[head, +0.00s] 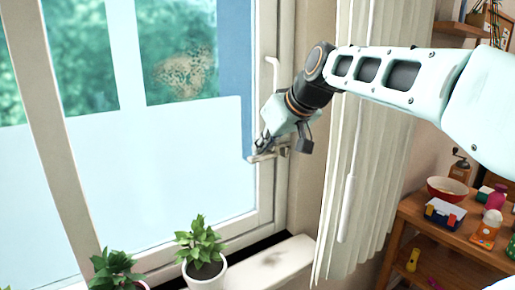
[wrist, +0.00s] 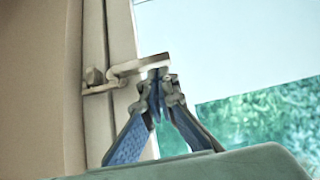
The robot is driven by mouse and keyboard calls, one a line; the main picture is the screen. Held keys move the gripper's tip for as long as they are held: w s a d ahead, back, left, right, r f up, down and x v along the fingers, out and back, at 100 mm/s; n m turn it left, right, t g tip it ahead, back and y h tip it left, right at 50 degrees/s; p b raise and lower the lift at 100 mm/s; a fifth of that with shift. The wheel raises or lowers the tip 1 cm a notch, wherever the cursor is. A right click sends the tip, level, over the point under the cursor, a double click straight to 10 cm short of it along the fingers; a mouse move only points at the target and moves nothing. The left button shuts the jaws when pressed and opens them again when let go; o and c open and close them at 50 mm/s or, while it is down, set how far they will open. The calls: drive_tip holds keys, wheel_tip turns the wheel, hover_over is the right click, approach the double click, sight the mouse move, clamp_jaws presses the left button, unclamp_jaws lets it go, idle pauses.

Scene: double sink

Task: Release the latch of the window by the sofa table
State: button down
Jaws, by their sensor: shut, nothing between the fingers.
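The window (head: 165,150) has a pale frame, with frosted glass low and clear glass above. A pale latch (head: 270,156) sits low on the right side of its frame, its arm pointing left across the sash. The latch also shows in the wrist view (wrist: 125,69), mounted on the frame with its arm reaching right. My gripper (head: 260,147) is at the arm's free end. In the wrist view my gripper (wrist: 162,78) has its fingertips together, nothing between them, right at that end; whether they touch it I cannot tell. A second handle (head: 276,72) is higher on the frame.
Two potted plants (head: 203,250) (head: 117,272) stand low by the window. A pale curtain (head: 375,130) hangs just right of the latch, behind my arm. A wooden table (head: 415,212) with a red bowl (head: 447,189) and small items stands at the right.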

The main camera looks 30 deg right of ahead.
drive_tip(key=shift+f, duration=0.3)
drive_tip(key=shift+f, duration=0.1)
drive_tip(key=shift+a+f+h+b, duration=0.15)
drive_tip(key=shift+h+b, duration=0.15)
drive_tip(key=shift+b, duration=0.35)
